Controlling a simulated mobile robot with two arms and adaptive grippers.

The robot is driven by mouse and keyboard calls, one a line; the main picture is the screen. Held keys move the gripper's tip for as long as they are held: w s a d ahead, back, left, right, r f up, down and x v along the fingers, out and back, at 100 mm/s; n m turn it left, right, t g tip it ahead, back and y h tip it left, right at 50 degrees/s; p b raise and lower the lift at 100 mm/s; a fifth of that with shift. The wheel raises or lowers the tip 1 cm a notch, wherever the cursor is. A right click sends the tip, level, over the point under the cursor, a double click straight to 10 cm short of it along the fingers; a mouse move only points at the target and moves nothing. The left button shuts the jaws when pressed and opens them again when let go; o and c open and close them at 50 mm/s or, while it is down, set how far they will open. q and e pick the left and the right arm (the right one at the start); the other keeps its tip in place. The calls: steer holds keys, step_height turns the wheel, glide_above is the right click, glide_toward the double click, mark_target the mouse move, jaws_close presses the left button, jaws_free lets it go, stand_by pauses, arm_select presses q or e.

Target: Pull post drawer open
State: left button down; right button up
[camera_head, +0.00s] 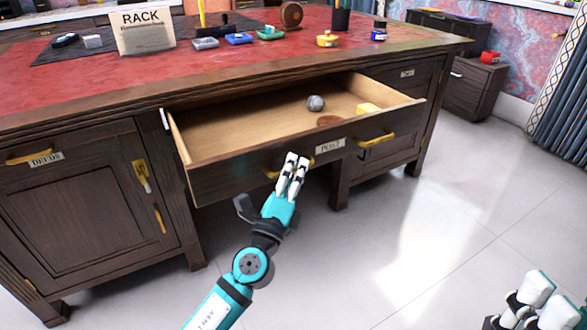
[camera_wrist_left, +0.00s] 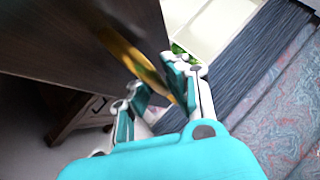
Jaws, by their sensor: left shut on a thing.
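The post drawer (camera_head: 225,182) stands pulled out from the middle of the desk, with its inside showing. Its dark front carries a "POST" label (camera_head: 330,146) and brass handles. My left gripper (camera_head: 294,168) is at the left handle (camera_head: 270,174), shut on it. In the left wrist view the fingers (camera_wrist_left: 163,92) sit on either side of the brass handle (camera_wrist_left: 130,55); the fingers partly hide it. My right gripper (camera_head: 533,303) shows at the bottom right, away from the desk; its jaw state is unclear.
The drawer holds a grey round object (camera_head: 315,103), a yellow piece (camera_head: 368,108) and a brown disc (camera_head: 328,120). A "DEEDS" cabinet door (camera_head: 85,205) is at the left. The desk top (camera_head: 75,95) holds a rack sign (camera_head: 143,29) and small items. Floor before the desk is clear.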

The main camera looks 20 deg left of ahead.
mark_target(282, 163)
arm_select(q)
steer(key=shift+f, duration=0.1)
steer(key=w+a+b, duration=0.1)
steer(key=w+a, duration=0.2)
steer(key=shift+a+f, duration=0.1)
steer(key=c, duration=1.6)
jaws_free()
steer(key=shift+s, duration=0.1)
steer(key=shift+s, duration=0.1)
steer(key=v, duration=1.1)
steer(key=shift+s+f, duration=0.15)
steer(key=shift+s, duration=0.25)
